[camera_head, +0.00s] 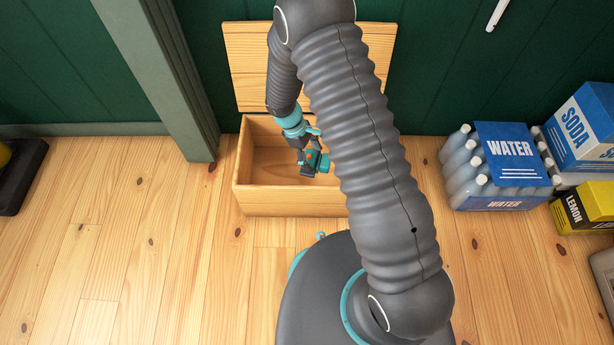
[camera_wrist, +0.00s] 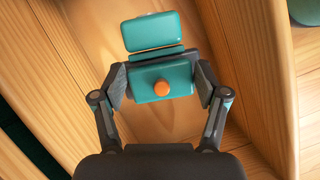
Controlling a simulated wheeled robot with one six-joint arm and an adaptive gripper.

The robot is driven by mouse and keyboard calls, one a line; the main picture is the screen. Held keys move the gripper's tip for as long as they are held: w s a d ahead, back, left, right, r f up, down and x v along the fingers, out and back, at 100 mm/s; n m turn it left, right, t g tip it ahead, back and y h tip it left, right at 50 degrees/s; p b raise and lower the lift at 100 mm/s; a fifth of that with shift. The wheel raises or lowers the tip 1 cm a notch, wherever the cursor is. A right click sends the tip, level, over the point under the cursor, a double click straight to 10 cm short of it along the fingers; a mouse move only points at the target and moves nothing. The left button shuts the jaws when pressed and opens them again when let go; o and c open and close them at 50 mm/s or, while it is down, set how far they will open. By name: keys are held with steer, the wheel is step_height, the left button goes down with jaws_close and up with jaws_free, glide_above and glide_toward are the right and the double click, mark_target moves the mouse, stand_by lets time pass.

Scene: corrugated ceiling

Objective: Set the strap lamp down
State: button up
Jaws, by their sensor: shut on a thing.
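The strap lamp (camera_wrist: 160,82) is a teal box-shaped body with an orange knob and a second teal block beyond it. My gripper (camera_wrist: 160,85) is shut on it, with one finger on each side. In the head view the lamp (camera_head: 316,162) shows small and teal below my gripper (camera_head: 308,158). Both are over the open wooden box (camera_head: 285,200), within its walls as seen from above. I cannot tell whether the lamp touches the box floor. My arm hides the right part of the box.
The box's lid (camera_head: 250,70) stands raised against the green wall. A wooden post (camera_head: 165,75) is to the left. Water bottle packs (camera_head: 510,160), a blue soda carton (camera_head: 585,125) and a yellow lemon carton (camera_head: 585,208) stand on the right. The plank floor in front is mostly clear.

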mark_target(303, 171)
steer(key=a+f+n, duration=0.1)
steer(key=s+a+f+n, duration=0.1)
steer(key=shift+a+f+t, duration=0.2)
steer(key=shift+a+t, duration=0.15)
steer(key=shift+t, duration=0.05)
step_height(303, 171, down, 5)
steer(key=shift+b, duration=0.4)
steer(key=shift+w+f+b, duration=0.1)
steer(key=shift+f+b, duration=0.2)
steer(key=shift+f, duration=1.75)
steer(key=shift+f, duration=0.1)
steer(key=o, duration=1.7)
steer(key=shift+o, duration=0.2)
steer(key=p+v, duration=0.1)
steer(key=v, duration=1.1)
